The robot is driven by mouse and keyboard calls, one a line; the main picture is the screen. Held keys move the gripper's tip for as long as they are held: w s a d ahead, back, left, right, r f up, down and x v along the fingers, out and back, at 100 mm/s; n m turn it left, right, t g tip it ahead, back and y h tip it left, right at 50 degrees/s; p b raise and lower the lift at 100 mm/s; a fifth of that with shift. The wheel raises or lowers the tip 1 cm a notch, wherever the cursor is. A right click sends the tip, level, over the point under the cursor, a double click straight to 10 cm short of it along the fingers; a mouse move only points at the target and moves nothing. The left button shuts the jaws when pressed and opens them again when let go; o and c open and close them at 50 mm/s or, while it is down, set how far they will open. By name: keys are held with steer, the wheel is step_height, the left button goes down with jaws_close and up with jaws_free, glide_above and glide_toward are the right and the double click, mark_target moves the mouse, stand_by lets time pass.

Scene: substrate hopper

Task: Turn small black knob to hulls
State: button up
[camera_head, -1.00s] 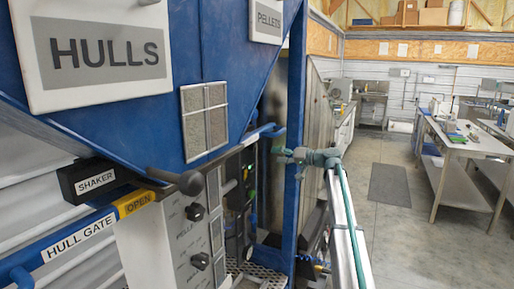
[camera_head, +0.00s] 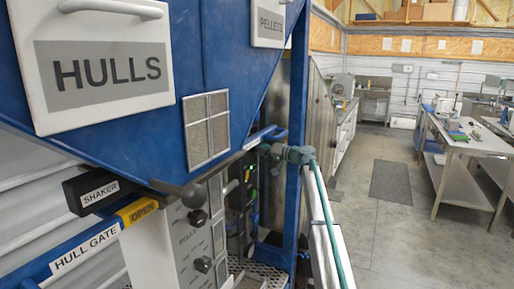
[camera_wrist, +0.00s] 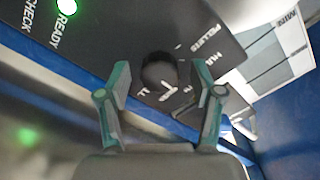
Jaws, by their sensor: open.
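The small black knob (camera_wrist: 158,70) sits on a dark panel (camera_wrist: 110,35) in the wrist view. It is round, with a white mark on its lower side, and PELLETS is printed to its upper right. Other lettering close to the knob is partly hidden and hard to read. My gripper (camera_wrist: 160,92) is open, with its green fingers on either side of the knob and a visible gap to each. I cannot tell how near the fingertips are in depth. In the head view my gripper (camera_head: 268,150) reaches left past a blue post, towards the dark panel (camera_head: 245,172).
A green light (camera_wrist: 67,6) glows beside READY on the panel. In the head view, a pale panel with larger black knobs (camera_head: 198,217) and the HULL GATE bar (camera_head: 85,250) are nearer. Blue post (camera_head: 294,205) stands close to my arm.

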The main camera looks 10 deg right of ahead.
steer(key=shift+w+a, duration=0.2)
steer(key=c, duration=1.1)
steer(key=shift+f, duration=0.1)
steer(key=shift+c, duration=0.2)
